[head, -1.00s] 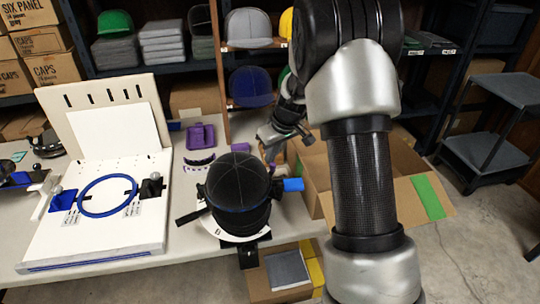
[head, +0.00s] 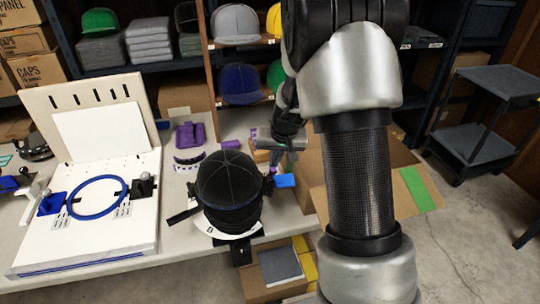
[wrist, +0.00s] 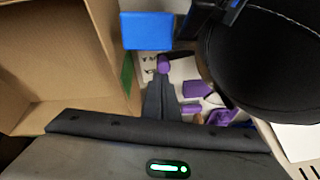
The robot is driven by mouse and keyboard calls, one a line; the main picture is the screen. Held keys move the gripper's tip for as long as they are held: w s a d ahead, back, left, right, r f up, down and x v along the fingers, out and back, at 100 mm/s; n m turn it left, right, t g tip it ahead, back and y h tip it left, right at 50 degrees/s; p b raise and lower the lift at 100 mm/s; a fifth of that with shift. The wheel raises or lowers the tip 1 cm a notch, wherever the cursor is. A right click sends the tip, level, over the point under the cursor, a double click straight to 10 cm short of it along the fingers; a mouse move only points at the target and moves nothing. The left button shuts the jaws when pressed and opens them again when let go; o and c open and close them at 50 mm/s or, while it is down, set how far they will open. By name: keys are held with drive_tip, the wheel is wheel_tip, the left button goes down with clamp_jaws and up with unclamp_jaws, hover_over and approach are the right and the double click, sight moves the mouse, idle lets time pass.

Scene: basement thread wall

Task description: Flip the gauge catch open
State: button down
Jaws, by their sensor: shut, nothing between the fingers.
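A black cap (head: 228,180) sits on a dark round form at the table's front edge. A blue tab (head: 285,180) sticks out on its right side; it looks like the catch, but I cannot be sure. In the wrist view the blue tab (wrist: 147,30) is at the top, beside the dark cap (wrist: 265,55). My gripper (head: 272,150) is behind and above the tab in the head view, partly hidden by my arm. In the wrist view my gripper (wrist: 162,72) is shut and empty, its tips just below the blue tab, with no clear contact.
An open cardboard box (head: 400,185) stands right of the cap. Purple pieces (head: 190,135) lie behind it. A white hooping board (head: 85,235) with a blue ring (head: 97,196) is on the left. Shelves of caps stand behind.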

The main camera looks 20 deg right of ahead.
drive_tip(key=shift+s+m, duration=0.15)
drive_tip(key=shift+m, duration=0.15)
drive_tip(key=shift+w+a+p, duration=0.35)
drive_tip(key=shift+w+a, duration=0.1)
drive_tip(key=shift+a, duration=0.2)
drive_tip(key=shift+r, duration=0.1)
